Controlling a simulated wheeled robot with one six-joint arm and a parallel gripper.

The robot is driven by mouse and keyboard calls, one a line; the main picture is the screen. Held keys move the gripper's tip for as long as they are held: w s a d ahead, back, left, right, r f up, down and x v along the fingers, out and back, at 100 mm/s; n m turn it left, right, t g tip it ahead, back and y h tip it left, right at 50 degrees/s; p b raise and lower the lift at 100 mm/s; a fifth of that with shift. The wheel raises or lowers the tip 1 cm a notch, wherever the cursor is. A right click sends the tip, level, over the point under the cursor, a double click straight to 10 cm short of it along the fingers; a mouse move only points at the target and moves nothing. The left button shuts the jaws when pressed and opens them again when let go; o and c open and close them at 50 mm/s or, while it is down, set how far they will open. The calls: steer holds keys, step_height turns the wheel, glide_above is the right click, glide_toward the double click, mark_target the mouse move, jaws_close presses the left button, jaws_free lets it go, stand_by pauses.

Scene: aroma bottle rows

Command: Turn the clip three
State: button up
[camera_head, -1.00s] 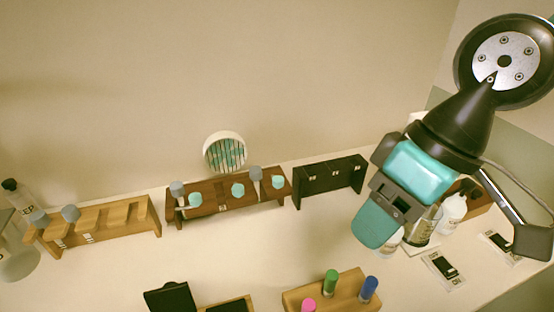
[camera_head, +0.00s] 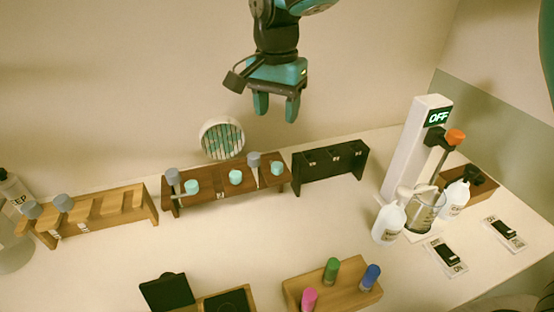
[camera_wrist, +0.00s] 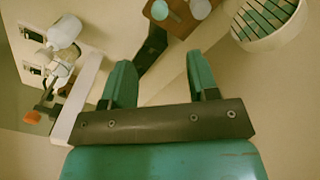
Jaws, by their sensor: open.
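A black clip with an orange knob (camera_head: 455,137) is fixed to the white stand (camera_head: 411,150) at the right, below a green "OFF" display (camera_head: 438,117). The orange knob (camera_wrist: 32,117) also shows at the left of the wrist view. A glass beaker (camera_head: 425,213) stands below the clip. No number three is readable on any clip. My gripper (camera_head: 276,107) is open and empty, high in front of the back wall, well left of the stand and above the racks. In the wrist view its two teal fingers (camera_wrist: 160,70) are apart with nothing between them.
A wooden rack (camera_head: 120,208), a brown rack with bottles (camera_head: 215,206) and a black rack (camera_head: 330,168) line the back. White bottles (camera_head: 389,222) stand by the beaker. A block with coloured caps (camera_head: 345,298) is in front. Mid-table is clear.

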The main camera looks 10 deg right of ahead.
mark_target(277, 164)
step_height(277, 164, down, 13)
steer(key=shift+f+p, duration=0.2)
steer(key=shift+p, duration=1.05)
steer(key=c, duration=0.9)
